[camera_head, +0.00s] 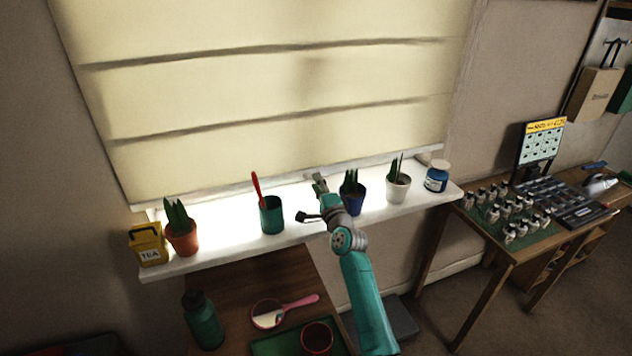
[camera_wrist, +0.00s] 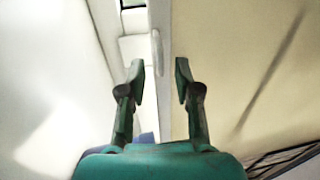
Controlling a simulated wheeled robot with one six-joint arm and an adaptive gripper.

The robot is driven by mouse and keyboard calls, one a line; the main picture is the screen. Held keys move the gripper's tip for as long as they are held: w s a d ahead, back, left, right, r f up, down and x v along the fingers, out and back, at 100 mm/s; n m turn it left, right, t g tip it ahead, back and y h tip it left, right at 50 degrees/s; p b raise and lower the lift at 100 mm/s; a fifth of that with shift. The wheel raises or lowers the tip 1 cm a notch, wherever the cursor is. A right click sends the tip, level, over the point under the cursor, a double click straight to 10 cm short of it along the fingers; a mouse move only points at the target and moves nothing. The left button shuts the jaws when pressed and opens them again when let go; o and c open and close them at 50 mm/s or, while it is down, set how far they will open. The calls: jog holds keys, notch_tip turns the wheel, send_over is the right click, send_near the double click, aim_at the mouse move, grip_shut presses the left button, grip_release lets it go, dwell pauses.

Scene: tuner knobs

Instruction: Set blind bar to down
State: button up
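The cream blind (camera_head: 280,75) hangs nearly to the white sill. Its pale bottom bar (camera_head: 400,156) runs along the lower edge, just above the back of the sill. In the wrist view, the bar (camera_wrist: 163,105) is a light strip running up between my fingers, with a small pale oval piece (camera_wrist: 156,50) on it. My gripper (camera_head: 319,183) is over the sill near the middle of the bar. In the wrist view, my gripper (camera_wrist: 160,75) is open, with a clear gap between the fingertips. I cannot tell whether either finger touches the bar.
On the sill (camera_head: 205,250) stand a yellow tea tin (camera_head: 150,246), a potted plant (camera_head: 181,230), a green cup (camera_head: 271,215), a blue pot (camera_head: 353,199) close beside my arm, a white pot (camera_head: 397,186) and a blue jar (camera_head: 437,177). A table with bottles stands right.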

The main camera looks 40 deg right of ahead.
jog(key=v, duration=1)
jog(key=shift+f, duration=0.1)
